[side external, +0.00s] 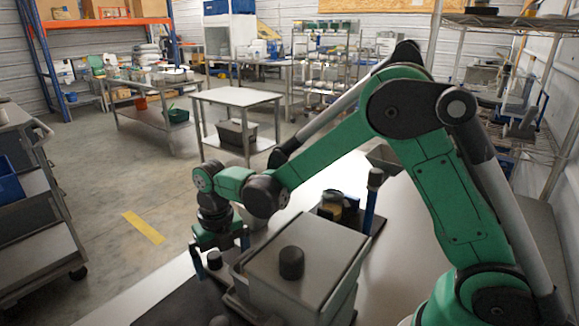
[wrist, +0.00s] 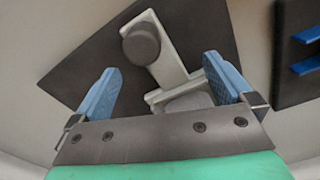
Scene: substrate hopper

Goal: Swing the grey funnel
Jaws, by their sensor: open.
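In the wrist view a pale grey piece, which looks like the funnel (wrist: 170,68), lies over a dark plate (wrist: 85,62). A dark round knob (wrist: 141,44) stands at its far end, and its near end is partly hidden behind my gripper. My gripper (wrist: 160,70) is open, with its blue fingers apart on either side of the grey piece and nothing held between them. In the side view my gripper (side external: 220,256) is low at the left of a large grey box, with a small dark-topped knob (side external: 214,260) between its fingers. I cannot tell whether they touch.
The large grey box (side external: 325,255) with a dark knob on top (side external: 291,262) stands right beside my gripper. Behind it are jars (side external: 331,204) and a blue post with a dark top (side external: 370,205). In the wrist view, blue parts (wrist: 306,66) sit at the right.

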